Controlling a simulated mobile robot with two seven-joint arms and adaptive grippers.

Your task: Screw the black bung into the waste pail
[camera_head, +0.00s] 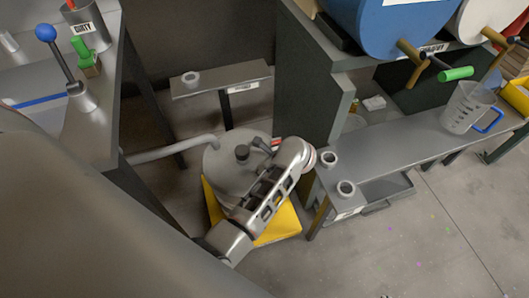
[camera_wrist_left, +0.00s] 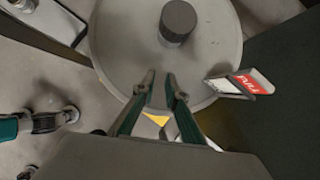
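The waste pail (camera_head: 225,181) is a grey drum with a round lid, standing on a yellow base (camera_head: 284,222). The black bung (camera_head: 242,152) stands upright on the lid; it also shows near the top of the left wrist view (camera_wrist_left: 178,20). I cannot tell whether it is threaded in. My left gripper (camera_head: 261,145) is above the lid, just right of the bung. Its fingers (camera_wrist_left: 163,78) point toward the bung, apart from it, with a narrow empty gap between them. My right gripper is not in view.
A pale hose (camera_head: 170,151) reaches the pail from the left. A red and white FULL tag (camera_wrist_left: 246,82) is beside the lid. A low bench (camera_head: 385,150) with cup-like holders and a clear jug (camera_head: 465,107) is on the right. A small shelf (camera_head: 222,78) stands behind.

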